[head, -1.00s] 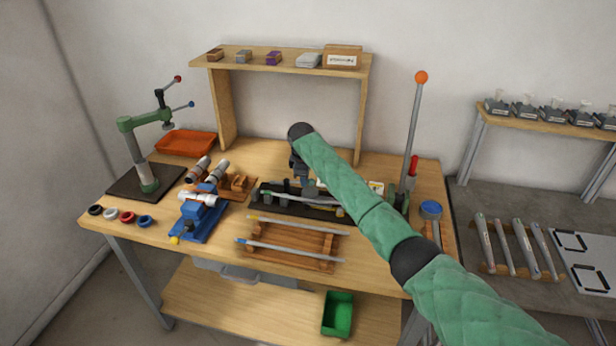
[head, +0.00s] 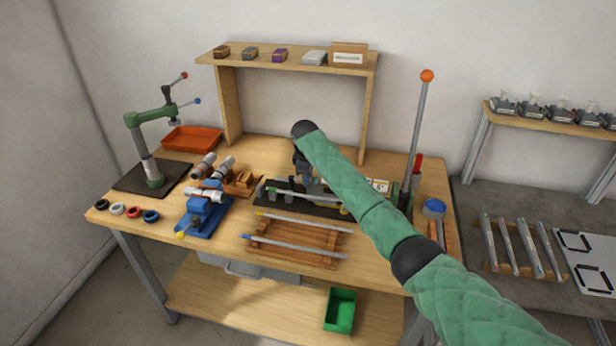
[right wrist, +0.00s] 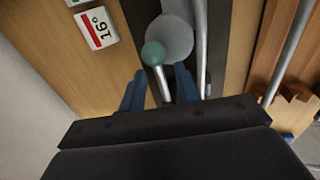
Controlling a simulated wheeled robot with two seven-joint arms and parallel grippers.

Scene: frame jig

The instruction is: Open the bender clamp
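The tube bender is a dark base (head: 272,207) on the wooden bench, with a grey tube (head: 283,191) lying along it. In the right wrist view, a green ball knob (right wrist: 153,53) on a short metal stem stands in front of a round grey disc (right wrist: 168,38); it looks like the clamp lever. My right gripper (right wrist: 160,69) is open, its two blue fingers on either side of the stem, the knob just past the tips. I cannot tell whether they touch. In the head view my right gripper (head: 303,172) is over the bender, partly hidden by my arm. My left gripper is out of view.
A tall lever with an orange ball (head: 427,75) and a red handle (head: 417,164) rise at the bender's right. A wooden rack (head: 290,240) with tubes lies in front. A blue vise (head: 200,215) stands left. A shelf (head: 290,62) stands behind.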

